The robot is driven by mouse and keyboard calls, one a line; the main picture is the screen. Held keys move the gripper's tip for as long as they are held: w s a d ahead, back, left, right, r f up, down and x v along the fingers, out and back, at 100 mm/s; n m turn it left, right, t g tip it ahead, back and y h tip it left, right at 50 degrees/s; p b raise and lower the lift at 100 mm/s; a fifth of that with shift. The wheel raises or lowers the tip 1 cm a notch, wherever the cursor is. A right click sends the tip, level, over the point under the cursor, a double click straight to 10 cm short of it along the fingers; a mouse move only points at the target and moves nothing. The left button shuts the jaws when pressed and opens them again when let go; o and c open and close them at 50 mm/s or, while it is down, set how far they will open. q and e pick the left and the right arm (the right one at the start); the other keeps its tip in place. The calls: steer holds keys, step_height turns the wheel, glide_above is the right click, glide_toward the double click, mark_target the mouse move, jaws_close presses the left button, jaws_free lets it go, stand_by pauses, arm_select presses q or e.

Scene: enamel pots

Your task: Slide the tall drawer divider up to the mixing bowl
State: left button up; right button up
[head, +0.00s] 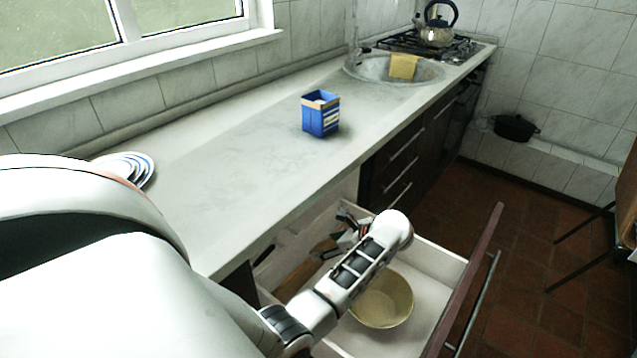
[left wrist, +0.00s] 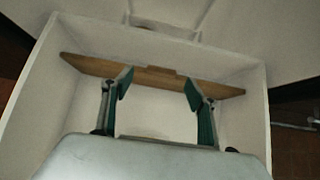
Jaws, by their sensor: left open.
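The tall drawer divider is a thin brown wooden board (left wrist: 155,75) that spans much of the width of a white drawer in the left wrist view. In the head view a brown wooden strip (head: 297,279), partly behind my arm, looks like the same board. The mixing bowl (head: 386,302) is pale yellow and sits in the open drawer (head: 425,318), partly covered by my left arm; I cannot make it out in the wrist view. My left gripper (left wrist: 158,87) is open, its two fingers apart at the board; contact is unclear. My right gripper is in neither view.
Several utensils (head: 347,222) lie at the drawer's inner end. A blue box (head: 321,115) and striped plates (head: 128,167) stand on the countertop (head: 240,175). A sink (head: 360,72) with a yellow cloth and a stove with a kettle (head: 436,30) are farther back.

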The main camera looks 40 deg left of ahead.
mark_target(316, 248)
arm_select(q)
steer(key=x, duration=0.4)
steer(key=shift+w+f+b, duration=0.1)
steer(key=shift+f+b, duration=0.1)
steer(key=shift+b, duration=0.15)
steer(key=shift+a+f, duration=0.35)
steer(key=shift+a, duration=0.1)
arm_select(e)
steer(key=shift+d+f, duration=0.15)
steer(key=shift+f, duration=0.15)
